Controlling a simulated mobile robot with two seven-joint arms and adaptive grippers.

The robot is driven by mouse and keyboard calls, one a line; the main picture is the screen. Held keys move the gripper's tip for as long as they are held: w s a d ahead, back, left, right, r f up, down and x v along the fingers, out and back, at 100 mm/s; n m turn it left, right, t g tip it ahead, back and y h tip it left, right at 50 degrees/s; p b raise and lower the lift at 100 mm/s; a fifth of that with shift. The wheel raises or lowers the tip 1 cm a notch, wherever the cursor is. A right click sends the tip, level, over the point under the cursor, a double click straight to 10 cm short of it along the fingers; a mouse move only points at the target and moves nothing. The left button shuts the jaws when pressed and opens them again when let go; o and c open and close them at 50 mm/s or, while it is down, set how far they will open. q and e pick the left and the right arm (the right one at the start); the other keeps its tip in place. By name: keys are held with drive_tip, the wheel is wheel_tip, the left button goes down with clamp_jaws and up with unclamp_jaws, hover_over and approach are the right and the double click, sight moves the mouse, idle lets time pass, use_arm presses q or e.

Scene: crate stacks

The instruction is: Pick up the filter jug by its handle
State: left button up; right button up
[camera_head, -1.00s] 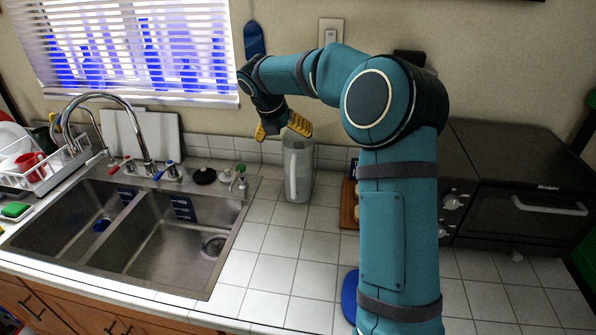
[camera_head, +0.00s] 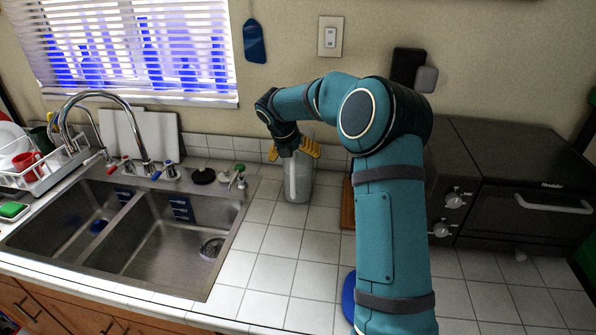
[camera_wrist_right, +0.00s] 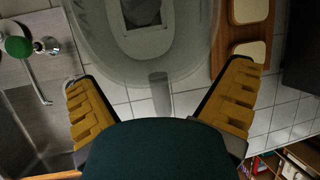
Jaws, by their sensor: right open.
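The filter jug (camera_head: 299,180) is a clear grey pitcher standing upright on the tiled counter, right of the sink. Its pale handle (camera_head: 291,180) faces the front. My right gripper (camera_head: 294,151) is at the top of the jug, pointing down, its yellow fingers spread. In the right wrist view the jug (camera_wrist_right: 140,45) is seen from above, and its handle (camera_wrist_right: 160,93) lies between the open fingers of the gripper (camera_wrist_right: 160,107). The fingers appear clear of the handle on both sides. My left gripper is not in view.
A double steel sink (camera_head: 155,235) with a faucet lies to the left. The tiles before the jug are clear.

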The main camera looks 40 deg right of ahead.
clamp_jaws()
drive_tip(key=shift+r, duration=0.2)
wheel_tip(320, 180, up, 10)
drive_tip(key=shift+f+p, duration=0.1)
drive_tip(key=shift+p, duration=0.95)
drive_tip(key=shift+p, duration=0.65)
